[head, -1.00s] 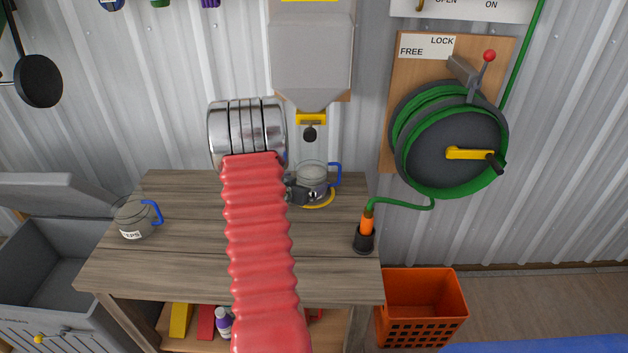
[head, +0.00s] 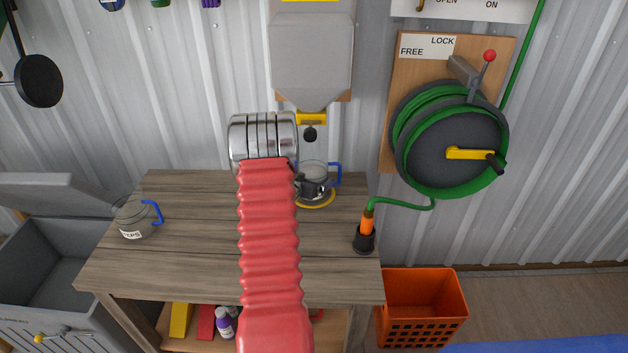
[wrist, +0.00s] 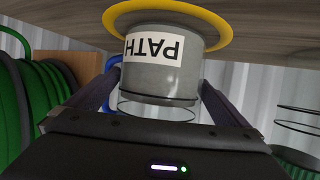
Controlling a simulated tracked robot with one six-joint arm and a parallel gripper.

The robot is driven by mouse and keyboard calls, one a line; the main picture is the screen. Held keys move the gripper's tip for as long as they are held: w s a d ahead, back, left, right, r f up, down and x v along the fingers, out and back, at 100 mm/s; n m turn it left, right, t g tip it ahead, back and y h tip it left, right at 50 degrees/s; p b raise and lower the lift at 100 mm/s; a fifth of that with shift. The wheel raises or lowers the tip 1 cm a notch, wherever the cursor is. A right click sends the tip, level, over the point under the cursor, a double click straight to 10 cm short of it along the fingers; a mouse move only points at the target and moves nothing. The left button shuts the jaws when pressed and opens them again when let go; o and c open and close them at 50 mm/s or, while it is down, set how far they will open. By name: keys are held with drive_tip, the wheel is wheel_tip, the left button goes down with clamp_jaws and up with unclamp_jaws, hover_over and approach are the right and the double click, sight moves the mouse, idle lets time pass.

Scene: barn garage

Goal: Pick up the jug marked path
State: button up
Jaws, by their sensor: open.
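The jug marked PATH (wrist: 155,75) shows upside down in the wrist view, its white label facing the camera. It is a clear jug with grey contents and a blue handle. In the head view the jug (head: 318,170) stands upright on a yellow ring (head: 316,204) on the workbench, below the hopper. My gripper (wrist: 152,95) is open, with one finger on each side of the jug in the wrist view. I cannot tell whether either finger touches it. In the head view my arm hides most of the gripper; a dark part shows at the jug's left side.
Another jug (head: 137,219) with a blue handle and a partly legible label stands at the left of the workbench (head: 190,260). A hopper (head: 312,55) with a yellow outlet hangs above the PATH jug. A hose nozzle (head: 365,232) stands at the bench's right edge.

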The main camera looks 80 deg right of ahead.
drive_tip(key=shift+s+d+f, duration=0.1)
drive_tip(key=shift+d+f, duration=0.1)
drive_tip(key=shift+d, duration=0.35)
drive_tip(key=shift+c, duration=0.6)
drive_tip(key=c, duration=1.8)
drive_tip(key=shift+r, duration=0.15)
drive_tip(key=shift+c, duration=0.5)
drive_tip(key=shift+r, duration=0.1)
drive_tip(key=shift+r, duration=4.9)
